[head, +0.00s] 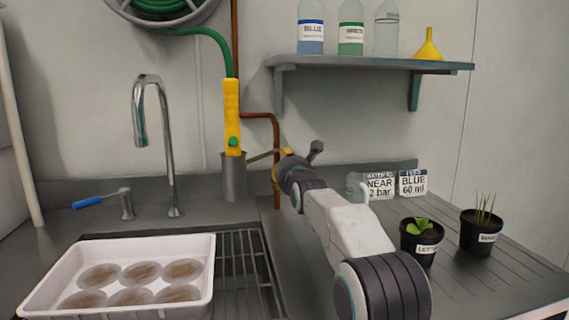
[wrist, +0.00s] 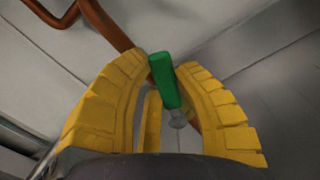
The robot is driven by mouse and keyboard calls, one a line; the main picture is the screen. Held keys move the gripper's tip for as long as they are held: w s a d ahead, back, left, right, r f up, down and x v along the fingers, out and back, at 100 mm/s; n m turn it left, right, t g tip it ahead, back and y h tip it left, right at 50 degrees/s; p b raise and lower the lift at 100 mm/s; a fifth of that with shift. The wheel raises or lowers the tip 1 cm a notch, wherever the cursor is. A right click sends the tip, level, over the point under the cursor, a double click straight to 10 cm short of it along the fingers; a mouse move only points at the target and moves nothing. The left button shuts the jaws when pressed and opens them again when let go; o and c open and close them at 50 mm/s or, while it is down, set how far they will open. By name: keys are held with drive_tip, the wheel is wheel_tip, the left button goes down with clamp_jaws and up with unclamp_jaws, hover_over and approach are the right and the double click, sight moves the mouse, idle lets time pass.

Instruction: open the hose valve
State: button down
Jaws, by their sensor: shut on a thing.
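The hose valve's green handle (wrist: 163,80) stands between the two yellow fingers of my gripper (wrist: 166,66) in the wrist view. My gripper is shut on this handle near the fingertips. A small grey metal pivot (wrist: 177,120) shows at the handle's lower end, and a copper pipe (wrist: 108,25) runs behind. In the head view my gripper (head: 284,156) is at the copper pipe (head: 276,135), right of the yellow hose wand (head: 231,105). The valve handle is hidden there behind my gripper and wrist.
The wand stands in a grey holder (head: 234,185), with a green hose (head: 214,38) above. A sink tap (head: 168,150), a white tray (head: 202,290) of dishes and a drain rack (head: 255,265) are left. Two cards (head: 380,187) and potted plants (head: 481,232) are right. A shelf (head: 350,63) is above.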

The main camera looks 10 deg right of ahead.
drive_tip(key=c, duration=0.9)
unclamp_jaws()
drive_tip(key=shift+d, duration=0.1)
drive_tip(key=shift+s, duration=0.15)
drive_tip(key=shift+s, duration=5.85)
